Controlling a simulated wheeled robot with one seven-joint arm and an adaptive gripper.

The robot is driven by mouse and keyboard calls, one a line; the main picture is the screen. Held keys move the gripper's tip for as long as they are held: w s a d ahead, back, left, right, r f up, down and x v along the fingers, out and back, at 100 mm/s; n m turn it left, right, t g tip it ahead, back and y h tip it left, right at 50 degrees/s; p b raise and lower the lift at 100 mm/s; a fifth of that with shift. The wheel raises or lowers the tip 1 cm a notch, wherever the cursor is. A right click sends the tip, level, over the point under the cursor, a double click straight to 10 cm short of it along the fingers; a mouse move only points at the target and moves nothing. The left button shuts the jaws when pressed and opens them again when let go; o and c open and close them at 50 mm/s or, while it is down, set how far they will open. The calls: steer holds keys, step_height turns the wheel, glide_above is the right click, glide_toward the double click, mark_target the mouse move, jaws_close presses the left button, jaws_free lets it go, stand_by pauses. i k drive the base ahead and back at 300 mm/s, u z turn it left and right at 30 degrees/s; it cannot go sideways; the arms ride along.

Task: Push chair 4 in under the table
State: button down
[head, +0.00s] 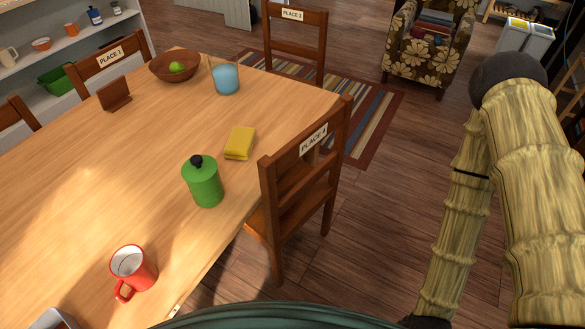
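Chair 4 (297,178), a brown wooden chair with a "PLACE 4" label on its top rail, stands at the right side of the table. Its seat front lies at or under the table edge; its backrest stands close to the edge, and I cannot tell the exact gap. The wooden table (120,180) fills the left of the head view. My arm, with a bamboo-like surface, is at the right, apart from the chair. My gripper is not visible; the arm runs out of the bottom of the picture.
The table holds a green canister (204,184), yellow sponge (240,143), red mug (132,270), blue jar (226,79) and brown bowl (174,66). Another labelled chair (296,45) stands at the far end. A striped rug (372,120) and floral armchair (430,45) lie beyond. Floor right of chair 4 is clear.

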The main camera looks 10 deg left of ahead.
mark_target(286, 204)
steer(key=z, duration=0.05)
steer(key=k, duration=1.15)
steer(key=z, duration=0.25)
steer(key=i, duration=0.7)
steer(key=u, duration=0.35)
